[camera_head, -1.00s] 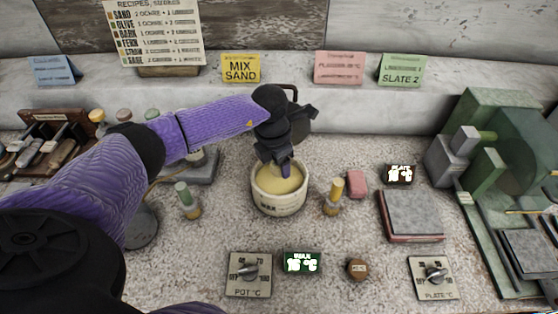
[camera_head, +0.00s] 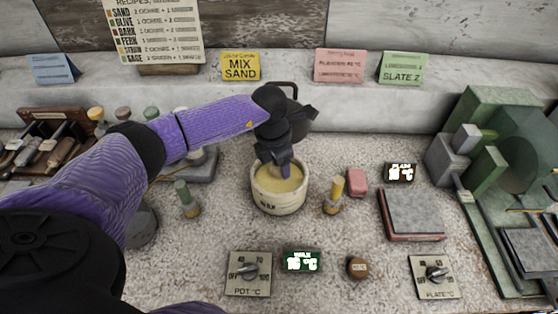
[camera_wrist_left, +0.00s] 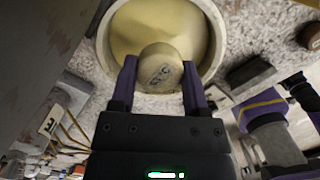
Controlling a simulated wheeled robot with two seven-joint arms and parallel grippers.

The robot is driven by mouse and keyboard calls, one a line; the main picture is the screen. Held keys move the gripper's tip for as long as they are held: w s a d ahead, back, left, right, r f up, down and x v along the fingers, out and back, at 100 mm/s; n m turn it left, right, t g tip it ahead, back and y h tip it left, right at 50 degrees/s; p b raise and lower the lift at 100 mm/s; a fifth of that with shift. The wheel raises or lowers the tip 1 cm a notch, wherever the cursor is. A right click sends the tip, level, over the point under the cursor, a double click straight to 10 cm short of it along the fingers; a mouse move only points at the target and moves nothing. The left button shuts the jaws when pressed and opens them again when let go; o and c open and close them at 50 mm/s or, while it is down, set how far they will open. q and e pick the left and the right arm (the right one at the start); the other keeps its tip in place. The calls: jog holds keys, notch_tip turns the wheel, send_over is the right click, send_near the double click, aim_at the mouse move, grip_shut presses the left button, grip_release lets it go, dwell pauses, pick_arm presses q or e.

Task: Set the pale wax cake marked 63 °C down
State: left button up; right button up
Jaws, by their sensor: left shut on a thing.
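The pale wax cake (camera_wrist_left: 160,72) is a small round disc with dark, partly readable lettering on its face. My left gripper (camera_head: 286,173) is shut on it; in the left wrist view the two purple fingers (camera_wrist_left: 158,82) press on its opposite sides. The gripper points down into the mouth of the cream wax pot (camera_head: 278,207), which holds pale yellow wax. In the left wrist view the cake overlaps the near rim of the pot (camera_wrist_left: 212,25). I cannot tell whether the cake touches the wax. The head view does not show the cake clearly.
A yellow-topped bottle (camera_head: 334,195) stands close right of the pot, a green-topped one (camera_head: 187,199) to its left. A pink block (camera_head: 357,182) and grey slab (camera_head: 411,213) lie further right. Dials (camera_head: 249,273) and a green display (camera_head: 302,261) are in front.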

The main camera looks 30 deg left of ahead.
pick_arm(q)
jog(key=shift+f+b, duration=1.1)
jog(key=shift+f, duration=0.5)
jog(key=o, duration=1.3)
jog(key=shift+r, duration=0.15)
notch_tip(320, 180, up, 4)
jog(key=p, duration=0.3)
